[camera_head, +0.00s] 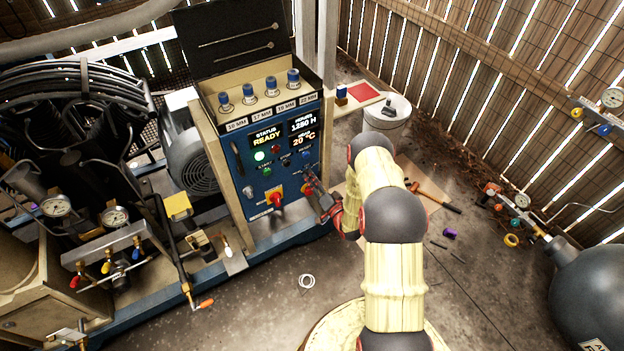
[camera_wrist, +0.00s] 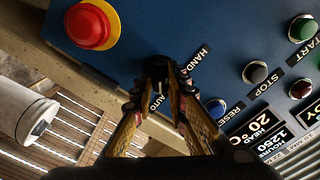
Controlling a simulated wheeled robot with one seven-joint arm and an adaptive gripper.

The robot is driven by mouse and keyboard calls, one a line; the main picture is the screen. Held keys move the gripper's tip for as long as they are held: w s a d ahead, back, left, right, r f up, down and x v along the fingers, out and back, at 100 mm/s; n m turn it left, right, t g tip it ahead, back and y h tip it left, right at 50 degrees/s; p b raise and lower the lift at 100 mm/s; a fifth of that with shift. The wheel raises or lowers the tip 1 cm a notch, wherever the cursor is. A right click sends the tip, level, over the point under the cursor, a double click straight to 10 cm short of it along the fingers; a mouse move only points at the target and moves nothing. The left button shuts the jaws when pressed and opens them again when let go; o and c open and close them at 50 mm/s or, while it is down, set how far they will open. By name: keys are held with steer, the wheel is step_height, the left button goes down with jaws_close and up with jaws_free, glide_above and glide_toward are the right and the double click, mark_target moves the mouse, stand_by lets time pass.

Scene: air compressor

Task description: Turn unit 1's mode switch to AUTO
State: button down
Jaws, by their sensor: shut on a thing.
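Unit 1's blue control panel (camera_head: 258,220) faces me in the head view. In the wrist view the mode switch (camera_wrist: 157,66) is a small dark knob between the labels HAND (camera_wrist: 198,60) and AUTO (camera_wrist: 158,101). My gripper (camera_wrist: 160,76) has both fingertips closed on this knob. The fingers hide much of it, so I cannot tell which label it points to. In the head view my gripper (camera_head: 316,192) is at the panel's lower right and covers the switch. The display reads STATUS READY (camera_head: 266,137).
A red button on a yellow ring (camera_wrist: 91,25) is left of the switch in the wrist view. A blue RESET button (camera_wrist: 215,107) and a dark STOP button (camera_wrist: 255,72) are to its right. A red-handled rotary switch (camera_head: 276,198) is on the panel, left of my gripper.

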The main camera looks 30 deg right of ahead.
stand_by(0.5)
steer(key=c, duration=1.8)
jaws_free()
steer(key=shift+o, duration=0.2)
steer(key=s, duration=1.2)
steer(key=shift+d, duration=0.25)
